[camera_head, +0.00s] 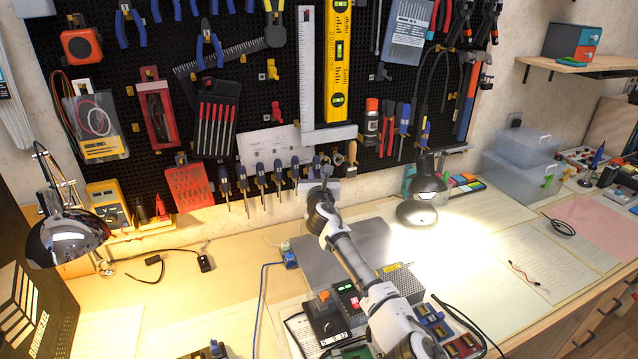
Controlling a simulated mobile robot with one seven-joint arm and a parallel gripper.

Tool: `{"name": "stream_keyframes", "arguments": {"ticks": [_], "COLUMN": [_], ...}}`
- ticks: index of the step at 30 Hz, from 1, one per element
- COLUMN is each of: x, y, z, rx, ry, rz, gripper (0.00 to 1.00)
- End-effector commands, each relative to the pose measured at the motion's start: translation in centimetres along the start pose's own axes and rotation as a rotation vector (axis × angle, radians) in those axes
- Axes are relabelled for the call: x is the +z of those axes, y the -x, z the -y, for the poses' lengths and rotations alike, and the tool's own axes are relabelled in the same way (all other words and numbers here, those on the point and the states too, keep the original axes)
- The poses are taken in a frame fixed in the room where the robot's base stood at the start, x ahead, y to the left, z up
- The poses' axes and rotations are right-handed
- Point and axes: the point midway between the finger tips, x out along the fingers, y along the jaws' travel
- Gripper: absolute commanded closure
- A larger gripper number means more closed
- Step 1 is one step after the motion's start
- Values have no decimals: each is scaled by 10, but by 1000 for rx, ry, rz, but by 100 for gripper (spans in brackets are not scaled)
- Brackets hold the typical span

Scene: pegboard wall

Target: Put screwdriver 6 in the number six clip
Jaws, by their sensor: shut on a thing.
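My gripper (324,184) is at the pegboard, at the right end of a row of hanging screwdrivers. It is shut on screwdriver 6 (316,166), whose dark blue handle top shows just above the jaws. Its shaft is hidden behind my gripper and wrist. Several other screwdrivers (261,174) with dark handles hang upright to the left, shafts down. The number six clip is hidden by the handle and my gripper. I cannot tell whether the handle sits in the clip or just in front of it.
A white panel (262,148) is behind the row. A steel square (307,80) and a yellow level (338,60) hang above. A black lamp (424,190) stands close on the right. Below my arm are a grey mat (335,250) and electronics boxes (345,300).

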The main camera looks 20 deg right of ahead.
Motion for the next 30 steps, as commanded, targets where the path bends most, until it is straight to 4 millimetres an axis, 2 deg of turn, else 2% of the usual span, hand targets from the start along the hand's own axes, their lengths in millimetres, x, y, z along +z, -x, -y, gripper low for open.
{"name": "stream_keyframes", "arguments": {"ticks": [18,30], "x": [-3,-2], "y": [-32,-35], "z": [-12,-12], "rx": [1,1], "ry": [-2,-1], "rz": [0,0], "gripper": [100,100]}}
